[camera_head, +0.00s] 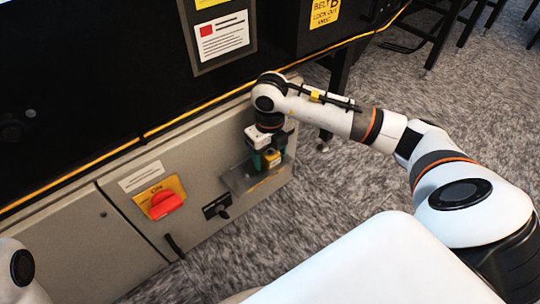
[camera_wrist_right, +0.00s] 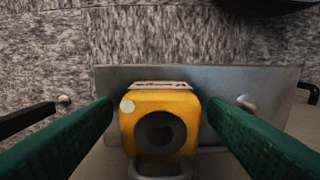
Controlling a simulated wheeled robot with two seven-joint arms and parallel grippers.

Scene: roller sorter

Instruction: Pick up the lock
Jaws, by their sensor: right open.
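The lock (camera_wrist_right: 160,103) is a yellow block with a dark round face and a grey shackle at the bottom of the right wrist view. It sits on a grey metal shelf (camera_wrist_right: 240,75). In the head view the lock (camera_head: 272,158) shows as a small yellow patch, partly hidden by my gripper. My right gripper (camera_head: 264,160) points down over the shelf. Its green fingers stand open on either side of the lock, with a gap visible on both sides in the wrist view. My left gripper is not in view.
The shelf (camera_head: 240,181) juts from a grey cabinet with a red rotary switch (camera_head: 165,204) and a small black switch (camera_head: 217,207). A yellow cable (camera_head: 110,155) runs along the cabinet's top. Carpet (camera_head: 340,200) lies open to the right.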

